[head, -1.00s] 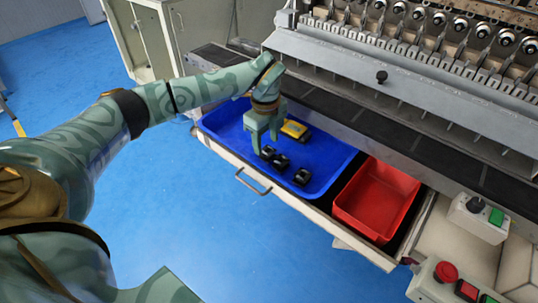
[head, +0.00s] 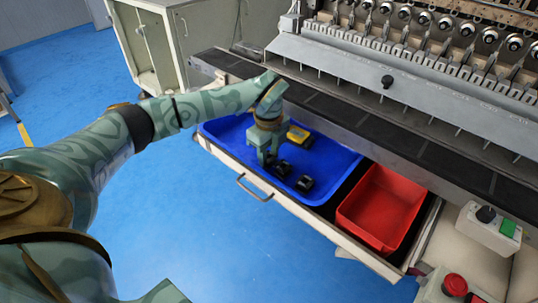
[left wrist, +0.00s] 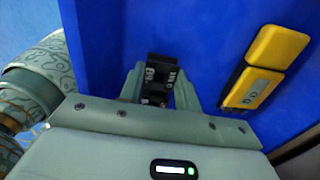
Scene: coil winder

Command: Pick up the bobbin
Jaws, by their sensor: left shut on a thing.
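My left gripper (head: 267,157) points down into the blue tray (head: 336,163) and is shut on a small black bobbin. In the head view the fingers mostly hide this bobbin. In the left wrist view the black bobbin (left wrist: 161,72) with white marks sits between the two fingertips. Two more black bobbins lie in the tray to the right of the gripper, a nearer one (head: 282,168) close to the fingers and another (head: 304,184) farther along. Whether the held bobbin is clear of the tray floor I cannot tell. My right gripper is not in view.
A yellow and black device (head: 299,135) lies in the tray just behind the gripper. A red bin (head: 385,205) stands to the right in the same drawer. The coil winder (head: 400,85) overhangs the drawer's back. Control boxes (head: 488,228) stand at the right.

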